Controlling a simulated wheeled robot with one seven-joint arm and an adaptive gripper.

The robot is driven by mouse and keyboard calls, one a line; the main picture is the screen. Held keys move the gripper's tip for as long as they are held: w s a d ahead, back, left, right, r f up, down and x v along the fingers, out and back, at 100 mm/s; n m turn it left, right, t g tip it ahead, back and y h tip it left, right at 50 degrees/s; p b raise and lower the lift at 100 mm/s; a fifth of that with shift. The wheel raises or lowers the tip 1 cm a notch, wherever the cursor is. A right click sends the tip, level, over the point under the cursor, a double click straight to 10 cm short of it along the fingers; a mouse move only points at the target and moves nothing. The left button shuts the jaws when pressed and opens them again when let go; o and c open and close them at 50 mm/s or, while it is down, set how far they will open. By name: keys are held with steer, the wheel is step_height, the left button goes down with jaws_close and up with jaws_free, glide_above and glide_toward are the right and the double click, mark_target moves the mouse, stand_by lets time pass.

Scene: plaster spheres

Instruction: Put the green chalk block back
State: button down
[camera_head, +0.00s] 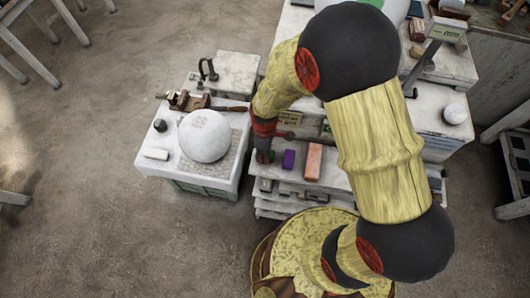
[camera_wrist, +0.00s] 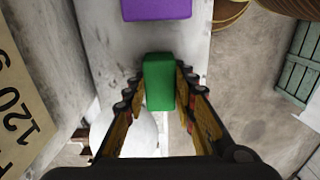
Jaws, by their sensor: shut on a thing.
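My gripper (camera_head: 264,156) is at the left end of a grey-white shelf (camera_head: 336,180), pointing down. In the wrist view my gripper (camera_wrist: 160,88) is shut on the green chalk block (camera_wrist: 159,72), with a finger on each side. The green chalk block also shows as a small green patch in the head view (camera_head: 265,156), mostly covered by the fingers. A purple block (camera_head: 289,159) lies on the shelf just right of it, apart from it. The purple block is at the top of the wrist view (camera_wrist: 157,8). I cannot tell whether the green block touches the shelf.
An orange-pink block (camera_head: 314,160) stands right of the purple one. Left of the shelf, a white table (camera_head: 228,180) carries a large plaster sphere (camera_head: 204,136), a white block (camera_head: 156,154) and a small dark object (camera_head: 160,125). A card marked 120 (camera_wrist: 20,100) is at the wrist view's left.

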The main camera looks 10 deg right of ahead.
steer(key=c, duration=1.5)
jaws_free()
steer(key=shift+f, duration=0.1)
steer(key=shift+o, duration=0.2)
steer(key=s+d+r+m+t, duration=0.1)
steer(key=d+r+m, duration=0.2)
steer(key=r, duration=1)
steer(key=s+d+r+m+t, duration=0.1)
steer(key=d+r+m, duration=0.2)
steer(key=r, duration=1)
steer(key=s+d+r+m+t, duration=0.2)
steer(key=s+d+r+m, duration=0.1)
steer(key=s+r+m, duration=0.1)
steer(key=s+d+r+m+t, duration=0.1)
steer(key=s+d+r+m, duration=0.2)
steer(key=s+r, duration=0.3)
step_height(320, 180, up, 2)
steer(key=shift+s+m+t+p, duration=0.2)
steer(key=shift+m+t+p, duration=0.2)
steer(key=shift+m+p, duration=0.1)
